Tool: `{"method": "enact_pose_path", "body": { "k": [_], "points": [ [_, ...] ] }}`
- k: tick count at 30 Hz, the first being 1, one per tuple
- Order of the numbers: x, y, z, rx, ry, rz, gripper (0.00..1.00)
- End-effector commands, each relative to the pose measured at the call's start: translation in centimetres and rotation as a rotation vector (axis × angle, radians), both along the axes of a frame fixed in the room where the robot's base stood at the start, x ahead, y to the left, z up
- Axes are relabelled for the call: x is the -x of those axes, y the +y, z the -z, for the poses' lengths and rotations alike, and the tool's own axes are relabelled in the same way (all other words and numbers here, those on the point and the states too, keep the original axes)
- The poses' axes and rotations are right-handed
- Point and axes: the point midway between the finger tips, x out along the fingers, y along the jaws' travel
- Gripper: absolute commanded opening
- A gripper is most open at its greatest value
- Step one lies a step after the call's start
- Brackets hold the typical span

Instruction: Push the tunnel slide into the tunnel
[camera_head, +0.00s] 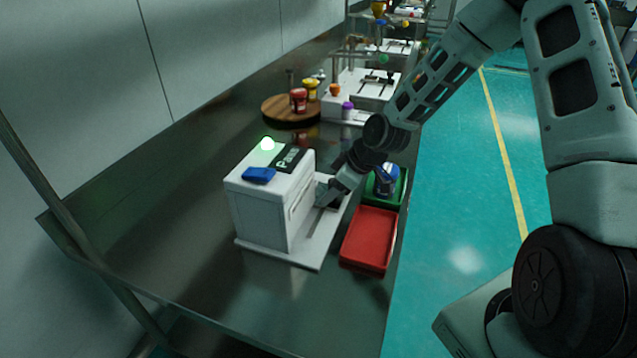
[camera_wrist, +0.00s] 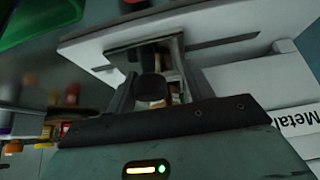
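The tunnel is a white box-shaped machine (camera_head: 262,215) on a white base plate (camera_head: 312,248), with a green light on top. Its side, printed "Metal", shows at the right of the wrist view (camera_wrist: 295,118). The tunnel slide seems to be the grey piece (camera_head: 325,192) on the base just right of the box, partly covered by my gripper (camera_head: 333,197). In the wrist view my gripper (camera_wrist: 158,70) points at a dark grey part on the white base. Its finger pads are dark and unclear, so I cannot tell whether it touches or holds the slide.
A blue item (camera_head: 258,175) lies on top of the box. A red tray (camera_head: 369,239) and a green tray (camera_head: 402,190) with a blue and silver container (camera_head: 386,180) stand at the bench's right edge. A round wooden board (camera_head: 278,110) with jars is behind. The bench's left is clear.

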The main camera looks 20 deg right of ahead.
Motion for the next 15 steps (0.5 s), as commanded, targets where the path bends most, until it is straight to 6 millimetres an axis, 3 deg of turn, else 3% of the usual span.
{"method": "enact_pose_path", "body": {
  "k": [15],
  "points": [
    [2.2, 2.2, 0.0, -0.001, 0.002, -0.004, 0.51]
  ]
}}
